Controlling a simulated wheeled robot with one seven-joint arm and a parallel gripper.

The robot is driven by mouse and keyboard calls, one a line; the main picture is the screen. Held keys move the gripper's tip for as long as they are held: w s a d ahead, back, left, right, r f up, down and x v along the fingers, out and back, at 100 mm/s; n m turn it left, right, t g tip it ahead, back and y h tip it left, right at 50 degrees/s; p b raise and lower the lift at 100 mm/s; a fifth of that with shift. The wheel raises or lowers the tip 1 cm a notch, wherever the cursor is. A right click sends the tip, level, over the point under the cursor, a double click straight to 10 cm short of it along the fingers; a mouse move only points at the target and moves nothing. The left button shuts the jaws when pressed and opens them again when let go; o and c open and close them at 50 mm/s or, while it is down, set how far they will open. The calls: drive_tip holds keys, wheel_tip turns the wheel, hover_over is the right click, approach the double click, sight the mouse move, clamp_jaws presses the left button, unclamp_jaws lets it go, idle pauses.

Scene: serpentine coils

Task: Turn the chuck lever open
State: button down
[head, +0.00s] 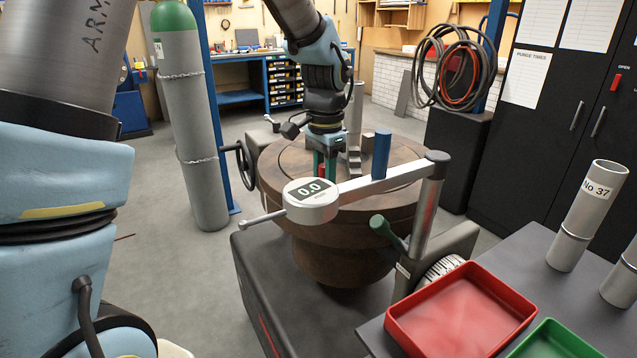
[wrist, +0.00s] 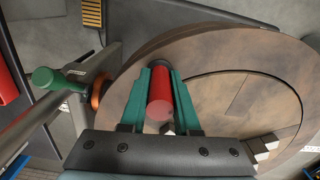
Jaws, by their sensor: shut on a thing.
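My gripper (head: 325,170) is over the brown round chuck table (head: 412,190) in the head view, pointing down. In the wrist view my green-fingered gripper (wrist: 161,80) is shut on a red cylindrical grip (wrist: 160,100), one finger on each side. In the head view the gauge arm partly hides my fingertips. A separate green-handled lever (head: 386,231) sits on the post at the table's near right; its green knob also shows in the wrist view (wrist: 47,78).
A dial gauge (head: 311,198) on a horizontal arm with a blue grip (head: 381,153) crosses in front of the chuck, carried by an upright post (head: 427,210). A red tray (head: 462,312) and metal tubes stand at the right. A gas cylinder (head: 195,130) stands left.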

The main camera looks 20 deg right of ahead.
drive_tip(key=shift+s+d, duration=0.25)
drive_tip(key=shift+d, duration=0.05)
drive_tip(key=c, duration=1)
unclamp_jaws()
drive_tip(key=o, duration=0.3)
drive_tip(key=shift+o, duration=0.2)
drive_tip(key=shift+w, duration=0.1)
wheel_tip(320, 180, up, 11)
drive_tip(key=shift+f+b, duration=0.1)
drive_tip(key=shift+b, duration=0.75)
drive_tip(key=shift+a, duration=0.1)
